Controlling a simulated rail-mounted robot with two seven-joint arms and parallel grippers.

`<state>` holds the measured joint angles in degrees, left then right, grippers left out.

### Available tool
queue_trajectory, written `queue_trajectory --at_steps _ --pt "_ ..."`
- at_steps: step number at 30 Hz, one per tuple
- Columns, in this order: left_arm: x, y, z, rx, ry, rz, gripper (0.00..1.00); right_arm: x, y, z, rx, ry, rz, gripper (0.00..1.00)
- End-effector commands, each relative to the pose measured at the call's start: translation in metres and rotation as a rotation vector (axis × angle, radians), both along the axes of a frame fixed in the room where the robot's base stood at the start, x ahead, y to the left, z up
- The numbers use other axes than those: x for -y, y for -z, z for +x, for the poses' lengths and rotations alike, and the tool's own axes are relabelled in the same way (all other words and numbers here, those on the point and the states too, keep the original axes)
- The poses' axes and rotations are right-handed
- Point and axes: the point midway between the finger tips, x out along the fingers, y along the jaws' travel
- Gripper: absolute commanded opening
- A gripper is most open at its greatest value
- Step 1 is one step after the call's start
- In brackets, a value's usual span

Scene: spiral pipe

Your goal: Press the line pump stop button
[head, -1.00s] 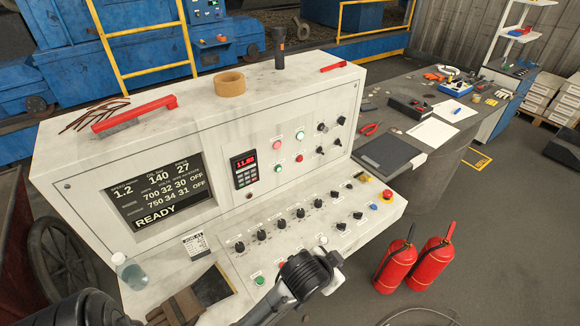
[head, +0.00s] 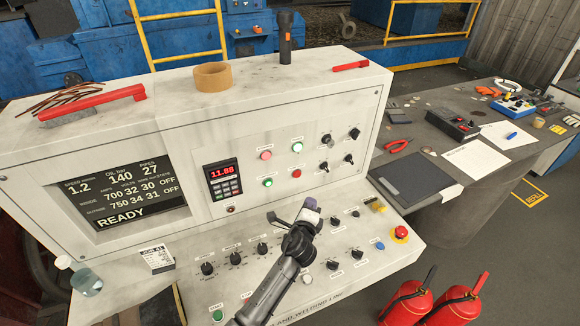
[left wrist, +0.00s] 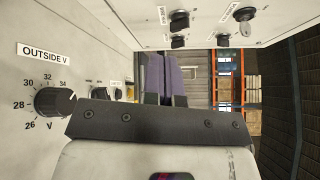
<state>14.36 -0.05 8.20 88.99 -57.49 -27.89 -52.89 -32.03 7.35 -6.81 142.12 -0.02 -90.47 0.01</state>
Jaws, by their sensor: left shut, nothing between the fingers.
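The control console (head: 110,262) has small push buttons on its upright panel: a red one (head: 297,175), a green one (head: 267,183), a pink one (head: 265,155) and a pale green one (head: 297,147). Their labels are too small to read, so I cannot tell which is the line pump stop. My left gripper (head: 309,208) is shut and empty, over the sloped knob panel, below and in front of these buttons. In the left wrist view its purple fingers (left wrist: 165,76) are together, near the OUTSIDE V knob (left wrist: 54,101). My right gripper is out of view.
The sloped panel carries several black knobs (head: 208,268), a green button (head: 217,315), a blue button (head: 379,246) and a red mushroom button (head: 400,232). A bottle (head: 87,282) stands at the left. Tape (head: 212,77) and a flashlight (head: 285,40) are on top. Fire extinguishers (head: 408,302) stand right.

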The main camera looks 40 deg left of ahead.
Motion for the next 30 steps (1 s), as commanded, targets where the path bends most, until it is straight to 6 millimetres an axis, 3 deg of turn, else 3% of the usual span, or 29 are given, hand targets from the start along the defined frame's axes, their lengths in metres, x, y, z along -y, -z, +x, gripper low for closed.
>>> queue_trajectory --at_steps 3,9,30 --pt "0.011 -0.013 0.006 -0.021 0.083 0.207 0.00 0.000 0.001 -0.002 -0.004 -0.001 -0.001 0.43" --pt "0.021 -0.021 0.010 -0.053 0.141 0.389 0.00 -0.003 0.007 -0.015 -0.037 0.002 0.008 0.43" --pt "0.016 -0.022 0.012 -0.084 0.138 0.446 0.00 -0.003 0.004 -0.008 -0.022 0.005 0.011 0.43"
